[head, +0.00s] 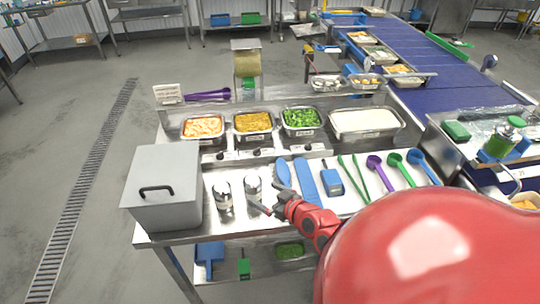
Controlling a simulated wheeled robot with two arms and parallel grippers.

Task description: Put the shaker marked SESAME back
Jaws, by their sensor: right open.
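Two metal shakers stand upright on the steel table, right of the grey lidded box. One shaker (223,197) is nearer the box, and the other shaker (252,185) is just right of it and slightly farther back. Their markings are too small to read, so I cannot tell which is SESAME. My right gripper (266,197) is open, its dark fingers close to the right shaker's right side. I cannot tell whether they touch it. Nothing shows between the fingers. My left gripper is out of view.
The grey box (163,190) stands at the table's left end. Food pans, including a white-filled one (366,121), line the back. Blue tools (306,182), green tongs (354,178) and several spoons (404,168) lie right of the gripper. A blue conveyor (440,97) runs behind right.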

